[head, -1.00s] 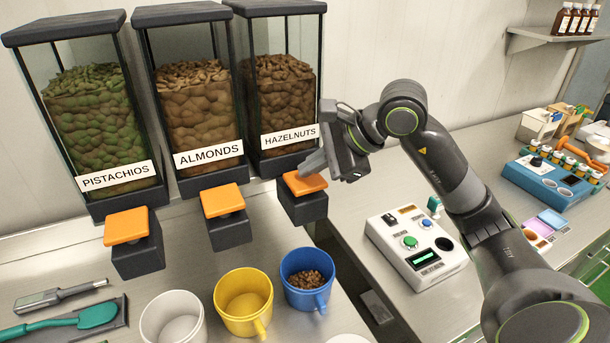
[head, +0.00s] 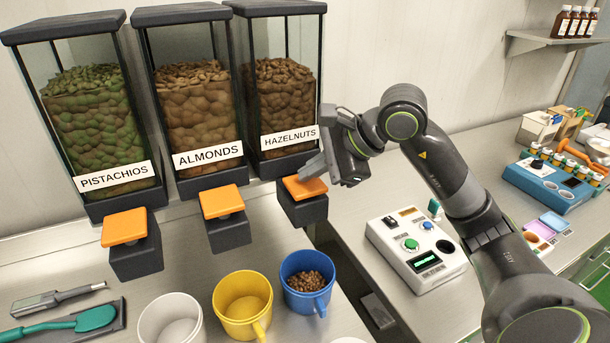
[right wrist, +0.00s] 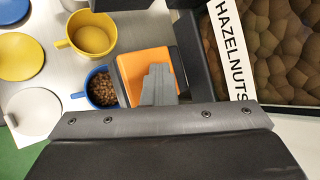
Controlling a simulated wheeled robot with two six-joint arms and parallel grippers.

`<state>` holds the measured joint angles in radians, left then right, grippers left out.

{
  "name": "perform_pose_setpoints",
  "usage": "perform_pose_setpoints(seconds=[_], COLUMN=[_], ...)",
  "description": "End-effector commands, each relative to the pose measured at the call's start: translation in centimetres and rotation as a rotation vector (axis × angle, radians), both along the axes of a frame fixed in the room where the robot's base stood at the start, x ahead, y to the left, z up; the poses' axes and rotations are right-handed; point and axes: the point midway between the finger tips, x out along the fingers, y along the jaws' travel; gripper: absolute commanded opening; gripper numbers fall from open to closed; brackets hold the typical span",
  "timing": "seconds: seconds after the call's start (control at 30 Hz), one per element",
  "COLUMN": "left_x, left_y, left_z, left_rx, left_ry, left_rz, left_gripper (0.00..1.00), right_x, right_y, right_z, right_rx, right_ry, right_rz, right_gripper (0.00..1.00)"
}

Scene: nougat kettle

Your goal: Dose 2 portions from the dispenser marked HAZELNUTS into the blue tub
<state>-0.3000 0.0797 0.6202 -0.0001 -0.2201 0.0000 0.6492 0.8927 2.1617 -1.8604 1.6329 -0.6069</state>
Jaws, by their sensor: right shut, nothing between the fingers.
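The HAZELNUTS dispenser (head: 285,110) is the rightmost of three clear nut hoppers and holds brown nuts. Its orange press plate (head: 303,188) sits on a dark block at its foot. The blue tub (head: 307,283) stands in front of that block with some brown nuts in its bottom; it also shows in the right wrist view (right wrist: 94,98). My right gripper (head: 312,168) is shut and empty, its fingertips on or just over the orange plate; the wrist view also shows the fingertips (right wrist: 159,82) over that plate. My left gripper is out of view.
The PISTACHIOS (head: 95,130) and ALMONDS (head: 195,110) dispensers stand to the left. An empty yellow tub (head: 243,303) and a white tub (head: 171,318) stand left of the blue one. A white device with buttons (head: 415,252) stands to the right.

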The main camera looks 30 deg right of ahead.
Motion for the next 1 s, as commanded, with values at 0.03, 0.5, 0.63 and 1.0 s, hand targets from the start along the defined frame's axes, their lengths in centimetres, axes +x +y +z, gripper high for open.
perform_pose_setpoints(seconds=[0.03,0.5,0.63,1.0], left_x=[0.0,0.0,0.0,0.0], left_y=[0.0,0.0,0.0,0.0], left_z=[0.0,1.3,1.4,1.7], left_rx=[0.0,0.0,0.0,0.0], left_ry=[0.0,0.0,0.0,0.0], left_rz=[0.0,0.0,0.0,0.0], left_gripper=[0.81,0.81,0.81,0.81], right_x=[0.0,0.1,0.1,0.1], right_y=[0.0,-0.1,-0.1,0.0], right_z=[0.0,2.6,2.8,3.3], right_rx=[-0.001,0.0,0.0,0.0], right_ry=[0.003,0.002,0.002,-0.001], right_rz=[-0.001,-0.001,-0.001,-0.001], right_gripper=[0.0,0.0,0.0,0.0])
